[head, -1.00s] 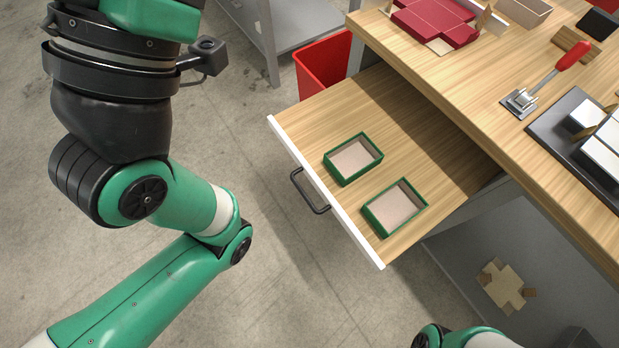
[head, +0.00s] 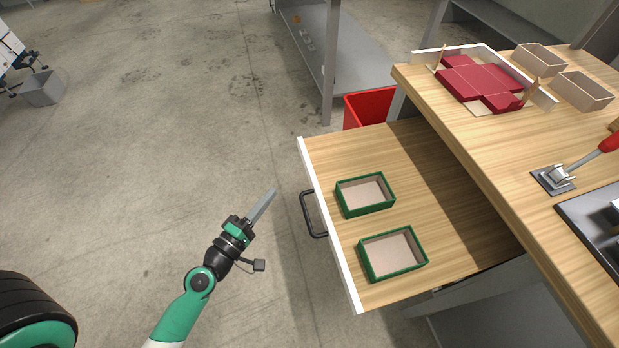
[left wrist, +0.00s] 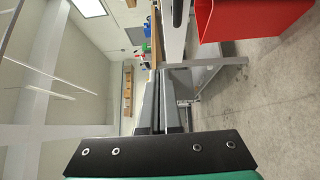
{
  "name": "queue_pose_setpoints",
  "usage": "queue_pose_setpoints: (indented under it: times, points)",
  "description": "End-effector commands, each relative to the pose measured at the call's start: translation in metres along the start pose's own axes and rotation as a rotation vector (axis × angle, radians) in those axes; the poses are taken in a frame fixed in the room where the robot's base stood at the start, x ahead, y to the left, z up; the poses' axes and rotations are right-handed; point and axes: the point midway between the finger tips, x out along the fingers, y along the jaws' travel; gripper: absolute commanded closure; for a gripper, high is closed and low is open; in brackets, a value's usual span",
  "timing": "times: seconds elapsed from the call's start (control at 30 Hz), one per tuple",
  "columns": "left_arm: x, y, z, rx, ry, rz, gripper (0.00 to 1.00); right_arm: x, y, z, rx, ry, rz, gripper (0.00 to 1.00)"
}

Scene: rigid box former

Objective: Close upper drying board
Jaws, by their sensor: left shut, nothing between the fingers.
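The upper drying board (head: 445,180) is a pulled-out wooden drawer board with a white front edge and a black bar handle (head: 312,214). Two green-rimmed open boxes stand on it, a far one (head: 364,194) and a near one (head: 393,252). My left gripper (head: 264,205) is shut and empty, over the floor to the left of the handle and apart from it. My right gripper is not in view.
The worktop (head: 520,140) above the board holds a red box blank (head: 478,82), beige trays (head: 585,90) and a red-handled clamp (head: 555,178). A red bin (head: 368,107) stands behind the board.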

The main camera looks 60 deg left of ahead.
Motion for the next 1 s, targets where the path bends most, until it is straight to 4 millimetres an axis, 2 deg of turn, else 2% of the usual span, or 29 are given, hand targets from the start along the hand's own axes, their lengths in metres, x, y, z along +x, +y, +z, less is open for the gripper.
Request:
queue_pose_setpoints:
  times: [0.03, 0.1, 0.33, 0.47, 0.57, 0.9, 1.0]
  points:
    - [-0.011, -0.013, -0.008, -0.003, 0.027, -0.033, 1.0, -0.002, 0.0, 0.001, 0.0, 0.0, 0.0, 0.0]
    - [-0.018, -0.02, -0.016, -0.004, 0.053, -0.05, 1.0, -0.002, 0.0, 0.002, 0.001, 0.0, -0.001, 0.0]
    - [-0.012, -0.017, -0.017, 0.0, 0.053, -0.044, 1.0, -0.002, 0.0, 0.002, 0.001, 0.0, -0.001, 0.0]
    - [-0.001, -0.018, -0.017, 0.001, 0.051, -0.043, 1.0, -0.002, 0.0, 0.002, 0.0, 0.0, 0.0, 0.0]
    - [0.011, -0.017, -0.017, 0.002, 0.051, -0.042, 1.0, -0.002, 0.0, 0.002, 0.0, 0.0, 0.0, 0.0]
    - [0.087, -0.018, -0.021, 0.001, 0.051, -0.041, 1.0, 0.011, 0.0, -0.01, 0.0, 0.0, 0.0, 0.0]
    - [0.099, -0.014, -0.009, -0.001, 0.047, -0.047, 1.0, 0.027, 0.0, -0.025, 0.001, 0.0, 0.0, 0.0]
